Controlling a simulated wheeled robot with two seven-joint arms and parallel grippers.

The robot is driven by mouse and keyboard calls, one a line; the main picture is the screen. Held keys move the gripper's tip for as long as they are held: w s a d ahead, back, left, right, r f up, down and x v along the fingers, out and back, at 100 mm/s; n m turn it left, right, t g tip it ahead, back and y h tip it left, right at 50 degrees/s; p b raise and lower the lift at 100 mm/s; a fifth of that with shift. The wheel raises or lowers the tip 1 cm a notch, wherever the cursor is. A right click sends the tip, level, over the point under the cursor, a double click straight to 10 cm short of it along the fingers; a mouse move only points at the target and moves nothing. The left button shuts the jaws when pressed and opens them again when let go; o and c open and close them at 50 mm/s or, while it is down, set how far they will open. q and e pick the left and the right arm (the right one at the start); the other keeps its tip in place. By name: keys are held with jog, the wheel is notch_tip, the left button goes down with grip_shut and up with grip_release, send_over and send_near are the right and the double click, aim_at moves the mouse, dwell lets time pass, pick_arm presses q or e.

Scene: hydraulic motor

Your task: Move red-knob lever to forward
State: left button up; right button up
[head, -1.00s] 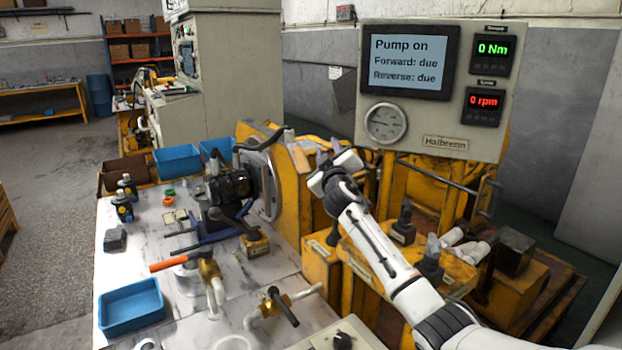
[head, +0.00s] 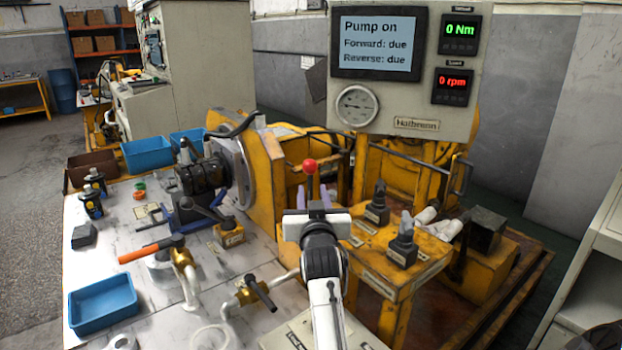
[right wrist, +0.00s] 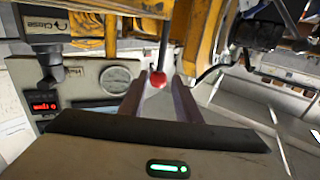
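The lever's red knob (head: 310,166) stands up on a thin dark stem behind the front of the yellow frame. My right gripper (head: 314,194) is just in front of it and a little lower in the head view, its two purple-grey fingers apart. In the right wrist view the red knob (right wrist: 157,78) shows between the tips of the open fingers (right wrist: 160,90), nearer the left one. I cannot tell whether a finger touches it. The gripper holds nothing. The lever's base is hidden. My left gripper is not in view.
The display panel (head: 404,70) reads "Pump on", "Forward: due", "Reverse: due", with 0 Nm and 0 rpm. An orange-handled valve (head: 150,250) and a blue tray (head: 103,304) are at left.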

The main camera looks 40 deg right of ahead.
aim_at(310, 177)
jog(key=x, duration=0.9)
jog(key=shift+w+d, duration=0.25)
grip_shut()
jog(key=shift+r, duration=0.1)
